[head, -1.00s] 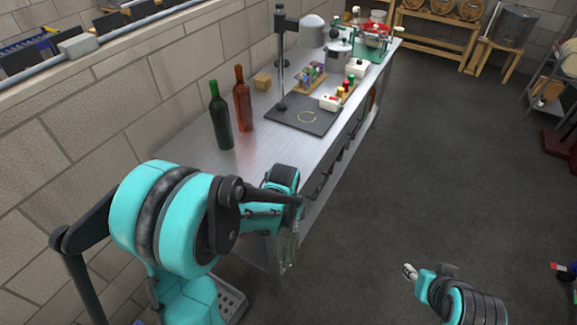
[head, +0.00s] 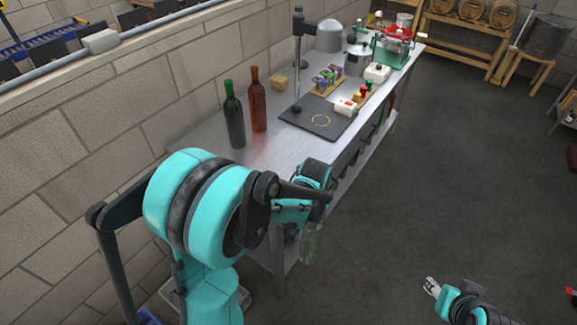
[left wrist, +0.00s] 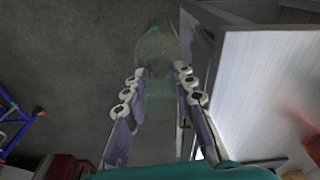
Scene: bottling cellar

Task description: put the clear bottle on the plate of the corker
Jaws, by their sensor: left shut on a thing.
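The clear bottle (head: 310,243) hangs from my left gripper (head: 322,205), beside the near end of the bench and below its top. In the left wrist view the see-through bottle (left wrist: 160,55) lies between the two fingers (left wrist: 160,78), which are shut on it. The corker (head: 297,62) stands on the bench, a dark column rising from a black plate (head: 338,126) with a yellow ring marked on it. The plate is bare at the ring and well beyond my left gripper. My right gripper (head: 432,286) is low over the floor at lower right; its fingers are too small to judge.
A dark green bottle (head: 234,118) and a red-brown bottle (head: 257,102) stand on the bench (head: 190,134), left of the plate. A wooden block (head: 279,82) is behind them. Coloured small items and a white box (head: 345,107) are near the plate.

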